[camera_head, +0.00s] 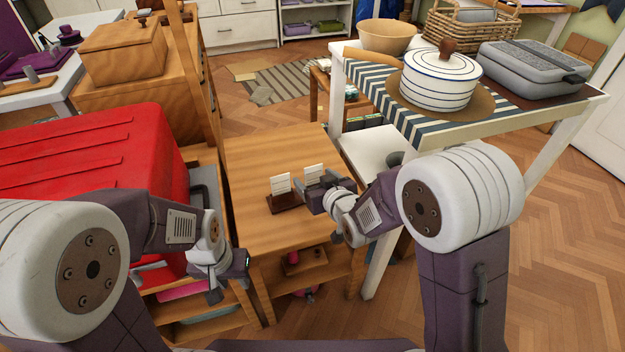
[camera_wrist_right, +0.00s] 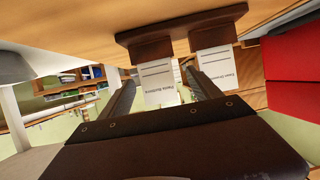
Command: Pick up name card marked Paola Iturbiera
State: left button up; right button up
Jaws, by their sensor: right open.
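Two white name cards stand in a dark brown wooden holder (camera_head: 284,202) on the small wooden table. The card marked Paola Iturbiera (camera_wrist_right: 157,82) is the left one in the right wrist view and the right one (camera_head: 314,171) in the head view. The other card (camera_wrist_right: 216,62), its print too small to read surely, is beside it and also shows in the head view (camera_head: 280,184). My right gripper (camera_head: 318,188) is open at the holder, its fingers either side of the Paola Iturbiera card in the wrist view. My left gripper (camera_head: 230,280) hangs low left of the table, its jaw gap unclear.
A white table (camera_head: 590,92) with a striped runner, lidded pot (camera_head: 440,80) and grey case (camera_head: 530,68) stands close at the right. The small table's top (camera_head: 270,150) is clear behind the holder.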

aim_at(313, 174)
jog(key=b+x, duration=0.1)
jog(key=x, duration=0.1)
jog(key=b+x, duration=0.1)
jog(key=x, duration=0.2)
jog(key=shift+w+d+r+b, duration=0.15)
jog(key=shift+d+b, duration=0.05)
jog(key=shift+b, duration=0.1)
jog(key=shift+w, duration=0.1)
jog(key=shift+r, duration=0.1)
jog(key=c, duration=1.4)
notch_tip(313, 174, up, 10)
jog(key=p, duration=0.5)
jog(key=shift+p, duration=0.35)
